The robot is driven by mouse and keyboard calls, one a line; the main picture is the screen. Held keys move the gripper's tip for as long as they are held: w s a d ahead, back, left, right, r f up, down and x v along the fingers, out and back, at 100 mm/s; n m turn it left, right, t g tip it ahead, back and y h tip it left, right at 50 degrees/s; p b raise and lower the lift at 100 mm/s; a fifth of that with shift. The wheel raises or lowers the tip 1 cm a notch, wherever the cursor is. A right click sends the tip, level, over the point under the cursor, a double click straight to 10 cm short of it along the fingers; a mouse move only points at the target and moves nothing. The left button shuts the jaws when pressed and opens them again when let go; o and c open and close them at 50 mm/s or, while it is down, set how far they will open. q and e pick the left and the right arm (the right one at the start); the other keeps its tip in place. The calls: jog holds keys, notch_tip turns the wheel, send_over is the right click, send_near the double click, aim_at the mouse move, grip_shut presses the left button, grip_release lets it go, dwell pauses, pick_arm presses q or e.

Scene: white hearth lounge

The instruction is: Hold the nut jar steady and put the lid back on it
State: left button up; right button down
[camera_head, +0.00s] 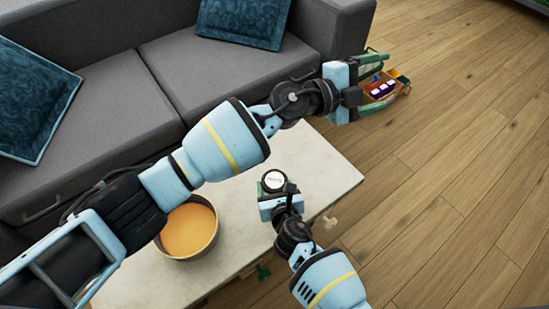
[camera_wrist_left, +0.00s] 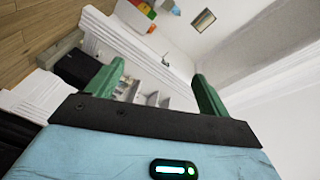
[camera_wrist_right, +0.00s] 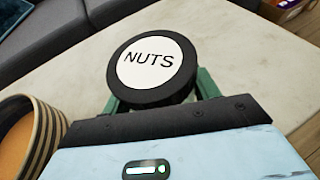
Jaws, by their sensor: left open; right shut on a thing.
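A round lid (camera_head: 273,180) with a dark rim and a white label faces up in the head view. In the right wrist view the lid (camera_wrist_right: 150,70) reads NUTS. My right gripper (camera_head: 272,187) is shut over the table, its fingers either side of what appears to be the nut jar under the lid. The jar's body is hidden, so I cannot tell how the lid is seated. My left gripper (camera_head: 382,79) is open and empty, well up and right of the lid. Its fingers (camera_wrist_left: 158,82) have nothing between them in the left wrist view.
A bowl (camera_head: 189,230) with orange contents stands on the pale table (camera_head: 318,165), left of my right gripper, partly behind my left arm. A grey sofa (camera_head: 110,120) with blue cushions lies beyond. A box (camera_head: 381,88) of coloured items shows behind my left gripper. Wooden floor is open at right.

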pick_arm(q)
jog(key=w+a+r+n+t+y, duration=0.4)
jog(key=w+a+n+t, duration=0.35)
jog(key=n, duration=0.55)
jog(key=w+a+f+n+t+y, duration=0.2)
jog(key=w+a+n+t+y, duration=0.15)
jog(key=n+y, duration=0.45)
jog(key=n+g+y, duration=0.5)
jog(key=n+g, duration=0.8)
jog(key=g, duration=0.4)
send_over(275, 180)
jog(key=w, duration=0.1)
notch_tip(275, 180, down, 20)
jog(key=shift+a+r, duration=0.1)
jog(key=shift+r, duration=0.15)
jog(key=shift+s+g, duration=0.3)
jog(key=shift+s, duration=0.2)
jog(key=shift+f, duration=0.1)
jog(key=shift+f, duration=3.95)
